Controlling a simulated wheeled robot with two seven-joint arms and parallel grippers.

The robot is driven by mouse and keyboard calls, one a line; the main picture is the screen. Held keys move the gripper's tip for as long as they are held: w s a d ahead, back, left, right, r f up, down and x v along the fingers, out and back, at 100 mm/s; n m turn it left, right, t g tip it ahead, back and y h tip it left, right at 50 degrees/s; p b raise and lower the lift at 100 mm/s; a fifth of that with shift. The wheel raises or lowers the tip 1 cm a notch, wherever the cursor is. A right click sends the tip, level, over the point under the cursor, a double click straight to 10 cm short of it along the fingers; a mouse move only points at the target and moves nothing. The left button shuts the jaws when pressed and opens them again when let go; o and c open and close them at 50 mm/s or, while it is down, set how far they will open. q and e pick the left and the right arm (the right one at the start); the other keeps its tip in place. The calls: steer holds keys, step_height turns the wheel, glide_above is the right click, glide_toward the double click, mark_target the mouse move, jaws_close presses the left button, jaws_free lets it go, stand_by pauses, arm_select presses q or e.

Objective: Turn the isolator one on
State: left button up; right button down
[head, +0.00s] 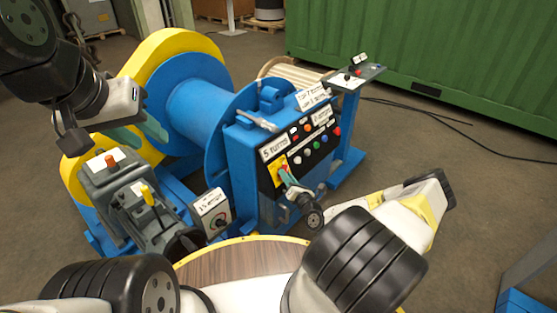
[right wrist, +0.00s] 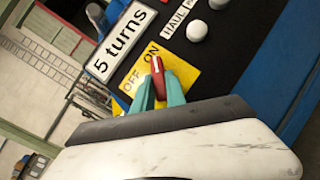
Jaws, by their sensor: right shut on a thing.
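The isolator is a red rotary handle (right wrist: 157,68) with a white mark, on a yellow plate (right wrist: 184,70) lettered OFF and ON, beside a "5 turns" label (right wrist: 119,41). In the right wrist view the handle's marked end points up the picture, near the word ON; its exact setting is hard to tell. My right gripper (right wrist: 159,92) has its teal fingers on both sides of the handle, shut on it. In the head view the yellow plate (head: 280,165) is partly covered by this gripper. My left gripper (head: 152,138) hangs at the left, fingers apart and empty.
The blue control panel (head: 242,150) carries several coloured buttons. A blue and yellow drum (head: 195,105) stands behind it. A grey motor unit (head: 135,200) lies below my left gripper. A small box with a dial (head: 211,210) stands left of the panel. Open floor (head: 440,150) lies right.

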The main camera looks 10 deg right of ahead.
steer(key=shift+m+h, duration=0.4)
steer(key=c, duration=1.4)
jaws_free()
steer(key=shift+o, duration=0.2)
steer(key=shift+s, duration=0.1)
steer(key=v, duration=0.7)
steer(key=shift+s, duration=0.3)
steer(key=shift+d+r, duration=0.1)
